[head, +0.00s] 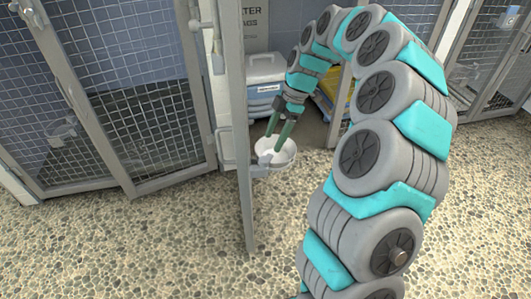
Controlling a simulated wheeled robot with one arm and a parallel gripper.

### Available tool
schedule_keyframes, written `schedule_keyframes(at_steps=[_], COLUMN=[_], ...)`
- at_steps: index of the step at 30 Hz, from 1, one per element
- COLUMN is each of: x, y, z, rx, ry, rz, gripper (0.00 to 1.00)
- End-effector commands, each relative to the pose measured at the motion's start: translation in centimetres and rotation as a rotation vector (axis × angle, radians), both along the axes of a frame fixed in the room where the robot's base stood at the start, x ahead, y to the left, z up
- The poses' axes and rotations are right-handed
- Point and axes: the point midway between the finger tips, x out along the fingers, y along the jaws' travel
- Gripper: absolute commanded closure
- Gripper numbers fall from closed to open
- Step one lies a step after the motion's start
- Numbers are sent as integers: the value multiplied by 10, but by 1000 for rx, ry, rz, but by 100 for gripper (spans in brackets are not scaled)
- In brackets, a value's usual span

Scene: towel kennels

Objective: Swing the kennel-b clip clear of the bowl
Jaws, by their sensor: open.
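A white bowl (287,157) sits in a holder beside the edge of an open, edge-on kennel door (240,120) near the middle of the head view. A small grey piece (264,159) at the bowl's near left side looks like the clip; its exact position over the rim is too small to tell. My gripper (274,143) reaches down from behind with its two green fingers spread apart, tips at or just above the bowl. I cannot tell whether they touch the bowl or the clip. No kennel-b label is readable.
A grey lidded bin (265,78) stands behind the bowl, with a yellow item (340,92) right of it. Mesh kennel fronts stand at left (110,90) and far right (490,60). The pebbled floor (130,245) in front is clear.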

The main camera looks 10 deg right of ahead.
Motion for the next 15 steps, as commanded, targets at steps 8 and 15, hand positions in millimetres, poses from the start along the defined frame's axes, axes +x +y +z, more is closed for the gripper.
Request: schedule_keyframes(at_steps=[8, 15], x=[-4, -7], y=[13, 26], z=[-31, -62], rx=[0, 1], ry=[5, 6], rz=[0, 0], gripper=[31, 31])
